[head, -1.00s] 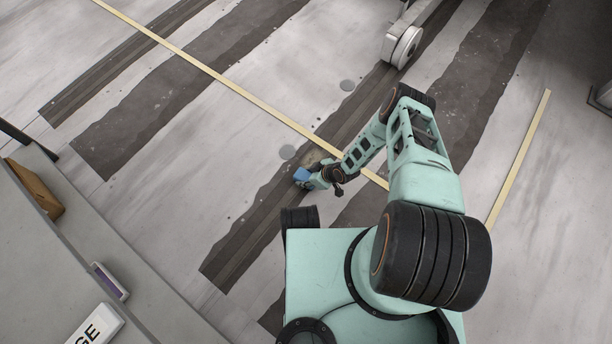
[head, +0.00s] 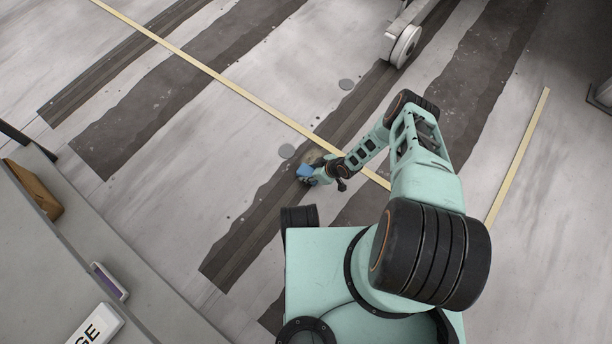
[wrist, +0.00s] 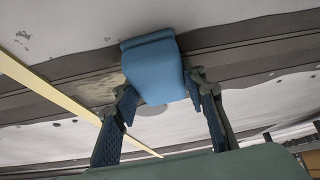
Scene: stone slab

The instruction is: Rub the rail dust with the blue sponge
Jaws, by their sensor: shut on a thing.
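The blue sponge (wrist: 153,68) is held between the two fingers of my gripper (wrist: 162,112) in the wrist view. In the head view the sponge (head: 304,171) is a small blue patch at the end of my gripper (head: 312,177), over the dark rail strip. The rail dust (head: 314,157) is a pale tan patch on the rail, just beyond the sponge and partly hidden by my gripper. It also shows in the wrist view (wrist: 97,90), to the left of the sponge. I cannot tell whether the sponge touches the rail.
A yellow line (head: 240,92) crosses the floor beside the dust. A white wheeled frame (head: 403,45) stands on the rail further back. A grey bench (head: 75,240) with a tray (head: 110,281) is at the left. The floor around the rail (head: 245,240) is mostly clear.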

